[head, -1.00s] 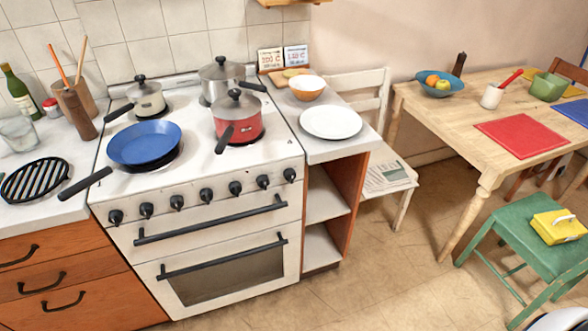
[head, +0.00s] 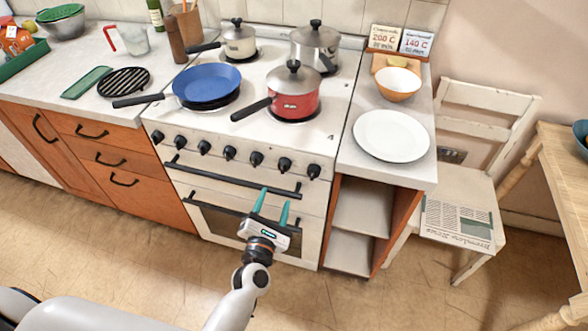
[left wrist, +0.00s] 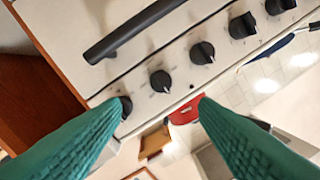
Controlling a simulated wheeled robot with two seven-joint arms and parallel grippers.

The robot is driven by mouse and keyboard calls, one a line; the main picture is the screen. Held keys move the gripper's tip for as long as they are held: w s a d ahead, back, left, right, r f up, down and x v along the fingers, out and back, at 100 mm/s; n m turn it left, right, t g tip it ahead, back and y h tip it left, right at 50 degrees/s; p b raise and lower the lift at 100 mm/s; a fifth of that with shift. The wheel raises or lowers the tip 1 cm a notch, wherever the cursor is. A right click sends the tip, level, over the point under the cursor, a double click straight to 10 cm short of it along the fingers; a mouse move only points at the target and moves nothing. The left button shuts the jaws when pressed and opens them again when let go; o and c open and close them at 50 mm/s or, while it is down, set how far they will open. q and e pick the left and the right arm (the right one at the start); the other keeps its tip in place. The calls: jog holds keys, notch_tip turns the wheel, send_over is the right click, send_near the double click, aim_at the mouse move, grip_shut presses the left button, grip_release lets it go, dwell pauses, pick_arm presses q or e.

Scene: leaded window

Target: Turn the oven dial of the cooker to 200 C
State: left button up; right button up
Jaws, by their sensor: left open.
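The white cooker (head: 335,105) has a row of several black dials along its front. The rightmost dial (head: 314,171) and its neighbour (head: 285,164) are nearest my gripper. I cannot tell which one is the oven dial, and no scale is readable. My left gripper (head: 272,197), with green fingers, is open and empty in front of the upper oven handle, below the dials. In the left wrist view the open fingers (left wrist: 158,103) point towards the panel. One finger partly covers the end dial (left wrist: 125,105); the neighbouring dial (left wrist: 160,82) is clear. My right gripper is not in view.
Upper handle (head: 232,177) and lower oven handle stick out under the dials. A blue pan (head: 207,84), a red saucepan (head: 294,93) and two other pots stand on top. A card reading 200 C (head: 384,38) stands behind the right counter beside a 140 C card (head: 416,42).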

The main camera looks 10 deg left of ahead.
aim_at(283, 170)
pick_arm(q)
jog(key=w, duration=1.1)
jog(key=shift+a+p, duration=0.3)
jog(key=shift+p, duration=0.1)
jog(key=shift+c, duration=0.3)
jog(key=shift+s, duration=0.1)
jog(key=c, duration=0.9)
